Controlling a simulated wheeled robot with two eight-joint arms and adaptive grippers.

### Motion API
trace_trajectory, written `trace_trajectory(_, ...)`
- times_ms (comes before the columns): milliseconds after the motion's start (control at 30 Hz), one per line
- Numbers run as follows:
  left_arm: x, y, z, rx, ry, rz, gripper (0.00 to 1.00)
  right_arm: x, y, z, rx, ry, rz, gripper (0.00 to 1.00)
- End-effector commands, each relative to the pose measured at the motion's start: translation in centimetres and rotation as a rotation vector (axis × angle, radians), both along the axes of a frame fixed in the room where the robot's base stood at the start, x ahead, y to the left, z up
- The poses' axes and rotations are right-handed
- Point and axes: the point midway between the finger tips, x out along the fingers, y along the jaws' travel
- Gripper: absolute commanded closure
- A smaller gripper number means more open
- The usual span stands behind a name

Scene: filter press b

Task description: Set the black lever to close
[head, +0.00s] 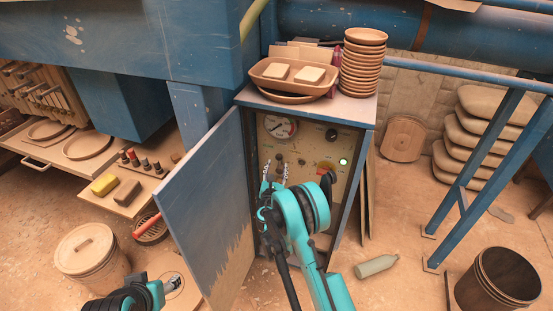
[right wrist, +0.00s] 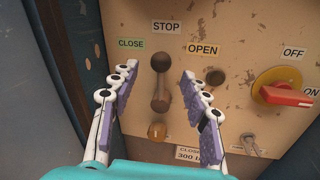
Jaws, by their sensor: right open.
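The dark lever (right wrist: 159,84) stands upright on the control panel (right wrist: 225,35) in the right wrist view, its knob toward the STOP label (right wrist: 166,27). The CLOSE label (right wrist: 131,43) is up and left of it, the OPEN label (right wrist: 203,49) to its right. My right gripper (right wrist: 159,72) is open, with one finger on each side of the lever and visible gaps to it. In the head view, my right gripper (head: 276,174) is in front of the open cabinet's panel. My left gripper (head: 172,284) is low at left, too small to tell its state.
The blue cabinet door (head: 212,205) stands open to the left of my right arm. A red rotary switch (right wrist: 285,97) is right of the lever. Stacked plates (head: 362,65) stand on top.

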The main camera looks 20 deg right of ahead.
Motion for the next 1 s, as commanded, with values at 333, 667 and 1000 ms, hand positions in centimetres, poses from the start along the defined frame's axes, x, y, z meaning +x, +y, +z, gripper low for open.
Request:
trace_trajectory(333,0.0,0.0,-1.8,0.0,0.0,0.0,0.44,4.9,-2.2,-0.2,0.004,0.0,-0.002,0.53)
trace_trajectory(667,0.0,0.0,-1.9,0.0,0.0,0.0,0.44,5.8,-2.5,0.0,0.005,-0.001,-0.002,0.53)
trace_trajectory(1000,0.0,0.0,-1.9,0.0,0.0,0.0,0.44,5.7,-2.5,0.0,0.005,-0.001,-0.002,1.0)
